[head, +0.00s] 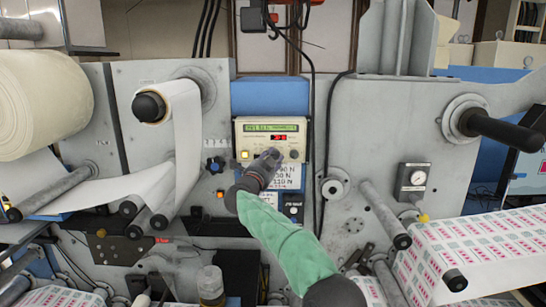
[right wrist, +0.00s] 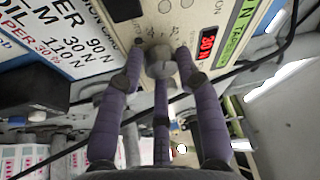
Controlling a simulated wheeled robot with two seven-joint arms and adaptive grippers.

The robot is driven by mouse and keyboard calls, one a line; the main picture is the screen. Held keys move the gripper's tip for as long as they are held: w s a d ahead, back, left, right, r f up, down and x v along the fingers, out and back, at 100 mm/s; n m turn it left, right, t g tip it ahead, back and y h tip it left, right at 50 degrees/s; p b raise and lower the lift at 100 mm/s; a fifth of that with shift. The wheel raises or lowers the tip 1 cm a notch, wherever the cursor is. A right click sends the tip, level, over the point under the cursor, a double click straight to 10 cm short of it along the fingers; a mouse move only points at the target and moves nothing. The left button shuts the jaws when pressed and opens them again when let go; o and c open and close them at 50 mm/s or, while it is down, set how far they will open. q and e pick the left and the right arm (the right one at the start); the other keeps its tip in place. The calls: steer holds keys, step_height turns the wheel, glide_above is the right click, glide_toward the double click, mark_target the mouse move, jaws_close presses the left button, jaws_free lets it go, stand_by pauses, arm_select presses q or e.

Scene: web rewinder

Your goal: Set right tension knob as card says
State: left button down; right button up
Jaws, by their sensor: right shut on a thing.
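The cream tension controller (head: 246,143) has a green text display (head: 271,127) and a red number display (head: 280,137). In the right wrist view the red display (right wrist: 207,45) seems to read 30 N. My right gripper (head: 268,158) is at the controller's lower front. In the right wrist view its purple fingers (right wrist: 160,72) are closed around a round grey knob (right wrist: 159,58). The white card (head: 289,177) hangs below the controller, partly hidden by the gripper. In the right wrist view the card (right wrist: 72,38) shows lines ending 90 N, 30 N and 110 N, with red text below.
A yellow button (head: 244,155) is at the controller's left. A large paper roll (head: 40,105) and a white web (head: 183,130) stand left. Black cables hang beside the controller.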

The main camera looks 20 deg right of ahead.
steer(key=shift+r+m, duration=0.3)
steer(key=shift+m, duration=0.1)
steer(key=o, duration=0.8)
steer(key=shift+o, duration=0.2)
steer(key=shift+f, duration=0.1)
steer(key=shift+a+f, duration=0.1)
steer(key=v, duration=1.2)
